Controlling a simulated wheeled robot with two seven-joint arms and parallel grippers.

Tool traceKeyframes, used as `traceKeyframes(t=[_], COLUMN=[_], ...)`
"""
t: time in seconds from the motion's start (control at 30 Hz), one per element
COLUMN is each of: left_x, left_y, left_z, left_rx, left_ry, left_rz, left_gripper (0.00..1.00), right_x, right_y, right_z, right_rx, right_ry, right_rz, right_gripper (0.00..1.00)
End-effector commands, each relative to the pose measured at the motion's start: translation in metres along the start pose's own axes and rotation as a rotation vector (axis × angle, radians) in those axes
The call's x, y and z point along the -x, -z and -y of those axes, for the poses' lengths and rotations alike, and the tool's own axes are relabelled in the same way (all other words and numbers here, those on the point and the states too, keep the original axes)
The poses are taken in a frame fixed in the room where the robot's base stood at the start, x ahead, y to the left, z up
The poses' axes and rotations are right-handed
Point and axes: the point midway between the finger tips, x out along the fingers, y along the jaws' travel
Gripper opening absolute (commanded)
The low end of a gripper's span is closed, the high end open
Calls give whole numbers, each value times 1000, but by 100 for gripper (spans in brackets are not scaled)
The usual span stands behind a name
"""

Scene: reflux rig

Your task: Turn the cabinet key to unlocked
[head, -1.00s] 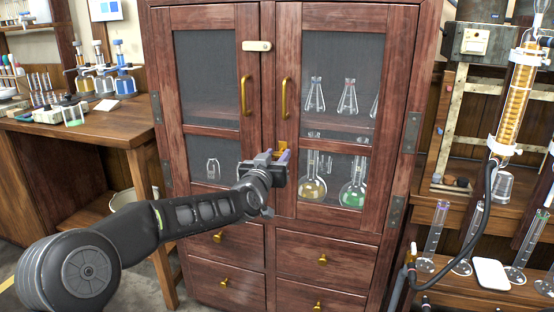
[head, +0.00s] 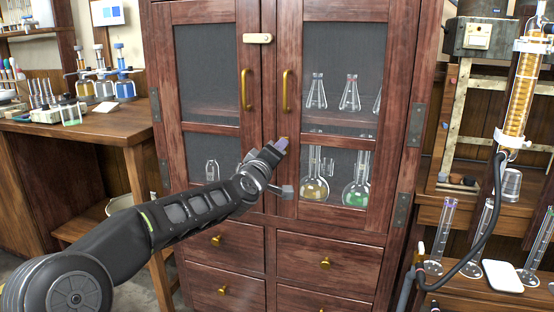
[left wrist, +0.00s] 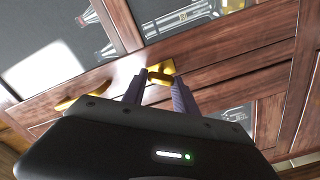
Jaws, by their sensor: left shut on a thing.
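The wooden cabinet (head: 270,222) stands in the middle of the head view with both glazed doors closed. The brass key (left wrist: 160,73) shows between the fingers in the left wrist view, at the cabinet's door frame. My left gripper (head: 280,146) is at the meeting edge of the doors, below the handles, and is rolled to a slant. It also shows in the left wrist view (left wrist: 159,80), shut on the key. In the head view the gripper hides most of the key. My right gripper is not in view.
Two brass door handles (head: 286,91) stand out above the gripper, with a pale latch plate (head: 257,38) higher up. Glass flasks (head: 314,188) stand behind the right door. A wooden bench (head: 110,128) is at left, and a glassware rack is at right.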

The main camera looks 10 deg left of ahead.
Motion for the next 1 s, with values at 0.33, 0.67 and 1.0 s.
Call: traceKeyframes(t=[0.33,0.67,1.0], left_x=[0,0,0], left_y=[-2,-1,-1], left_z=[3,4,3], left_rx=[321,539,609], left_ry=[0,1,1], left_rz=[0,-1,0], left_gripper=[0,0,0], right_x=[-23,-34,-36], right_y=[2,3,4], right_z=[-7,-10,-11], right_rx=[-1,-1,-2], right_ry=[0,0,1], right_rz=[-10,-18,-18], right_gripper=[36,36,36])
